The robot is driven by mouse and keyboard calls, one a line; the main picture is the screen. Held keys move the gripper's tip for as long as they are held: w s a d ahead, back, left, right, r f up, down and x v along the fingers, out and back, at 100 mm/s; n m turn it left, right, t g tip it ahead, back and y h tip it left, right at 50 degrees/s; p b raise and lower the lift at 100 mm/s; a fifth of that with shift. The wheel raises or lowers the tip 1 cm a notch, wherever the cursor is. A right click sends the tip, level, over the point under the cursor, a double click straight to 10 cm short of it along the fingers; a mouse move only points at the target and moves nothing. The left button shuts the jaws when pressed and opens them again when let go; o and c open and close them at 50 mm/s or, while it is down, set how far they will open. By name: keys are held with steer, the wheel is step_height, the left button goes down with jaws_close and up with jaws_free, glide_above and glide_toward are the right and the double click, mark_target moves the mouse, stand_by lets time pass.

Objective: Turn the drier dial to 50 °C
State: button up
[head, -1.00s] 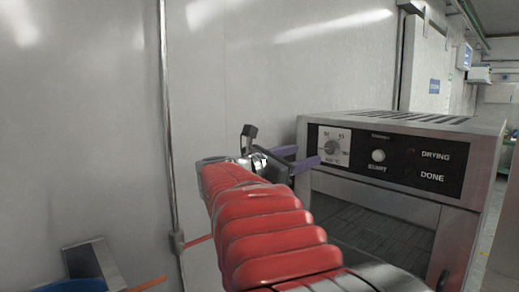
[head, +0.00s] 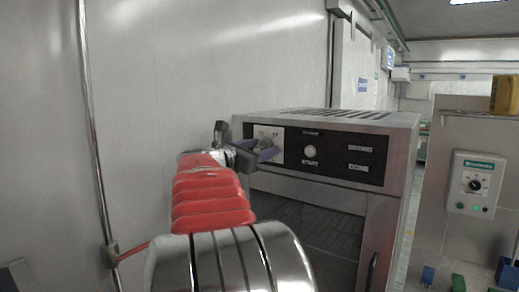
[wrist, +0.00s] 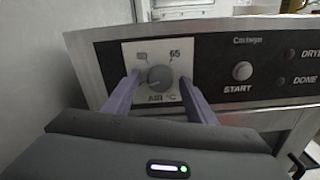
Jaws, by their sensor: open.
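The drier (head: 395,140) is a steel cabinet with a black front panel. Its grey round dial (wrist: 159,77) sits on a white plate at the panel's left in the wrist view. A "65" mark is legible at the dial's upper right; the upper-left mark is too blurred to read surely, and I cannot tell where the dial points. My gripper (wrist: 158,82) is open, with one purple finger on each side of the dial; I cannot tell whether they touch it. In the head view my gripper (head: 267,148) is in front of the dial plate and partly hides it.
A START button (head: 310,151) and the DRYING and DONE labels are right of the dial. A steel wall (head: 190,70) runs close along the left. A grey control box (head: 474,184) with a knob is on the right. Floor shows between it and the drier.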

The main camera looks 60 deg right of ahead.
steer(key=c, duration=1.1)
steer(key=shift+o, duration=0.2)
steer(key=shift+m, duration=1.5)
steer(key=m, duration=1)
steer(key=shift+m, duration=0.4)
steer(key=shift+s, duration=0.1)
